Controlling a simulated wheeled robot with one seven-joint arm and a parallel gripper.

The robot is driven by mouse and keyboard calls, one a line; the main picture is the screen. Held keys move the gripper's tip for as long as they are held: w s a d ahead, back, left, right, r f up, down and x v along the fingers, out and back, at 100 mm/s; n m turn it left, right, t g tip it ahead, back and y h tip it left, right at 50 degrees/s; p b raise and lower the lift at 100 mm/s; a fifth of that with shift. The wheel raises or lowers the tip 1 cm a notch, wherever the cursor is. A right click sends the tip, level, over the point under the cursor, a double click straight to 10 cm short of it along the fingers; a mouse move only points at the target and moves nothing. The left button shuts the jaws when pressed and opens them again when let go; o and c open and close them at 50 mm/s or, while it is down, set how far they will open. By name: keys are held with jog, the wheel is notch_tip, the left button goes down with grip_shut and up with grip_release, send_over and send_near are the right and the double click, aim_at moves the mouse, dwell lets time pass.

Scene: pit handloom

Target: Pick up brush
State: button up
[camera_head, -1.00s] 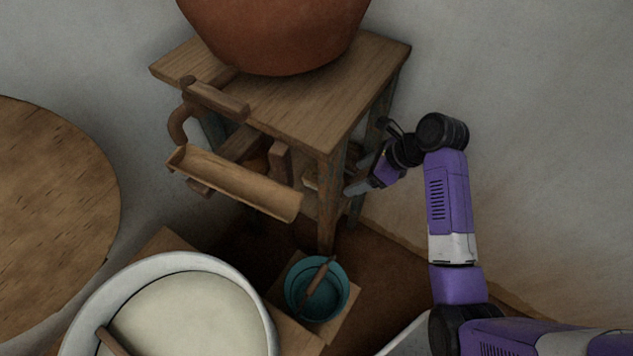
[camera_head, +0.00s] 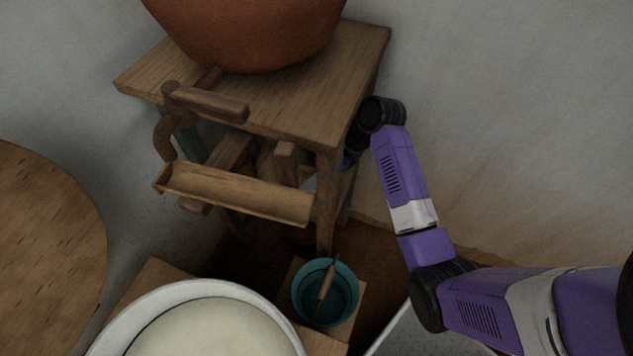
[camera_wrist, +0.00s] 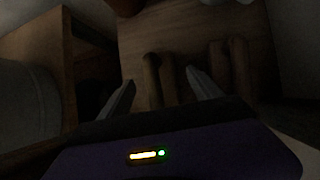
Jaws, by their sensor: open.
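In the wrist view my gripper (camera_wrist: 160,82) is open, with its two grey fingers apart. Ahead of and between the fingers, a rounded wooden handle-like piece (camera_wrist: 152,72) and a second wooden piece (camera_wrist: 169,80) lie side by side on a wooden board (camera_wrist: 190,30). The view is dark, and I cannot tell which piece is the brush or whether the fingers touch anything. In the head view my gripper is mostly hidden behind the right leg of the wooden table (camera_head: 255,100).
A large clay pot (camera_head: 245,30) stands on the table. A wooden trough (camera_head: 235,193) juts from its front. Below, a teal bucket (camera_head: 345,310) holds a wooden stick (camera_head: 326,278), beside a white basin (camera_head: 140,308). A round wooden top (camera_head: 45,240) is at left.

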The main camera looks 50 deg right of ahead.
jog(key=shift+x, duration=1.1)
jog(key=c, duration=1.6)
jog(key=shift+o, duration=0.2)
jog(key=shift+r, duration=0.15)
jog(key=shift+r, duration=0.55)
notch_tip(320, 180, up, 2)
jog(key=shift+r+p, duration=0.15)
jog(key=shift+p, duration=0.5)
jog(key=s+d+p, duration=0.2)
jog(key=s+d, duration=0.9)
jog(key=s, duration=0.3)
jog(key=shift+d, duration=0.25)
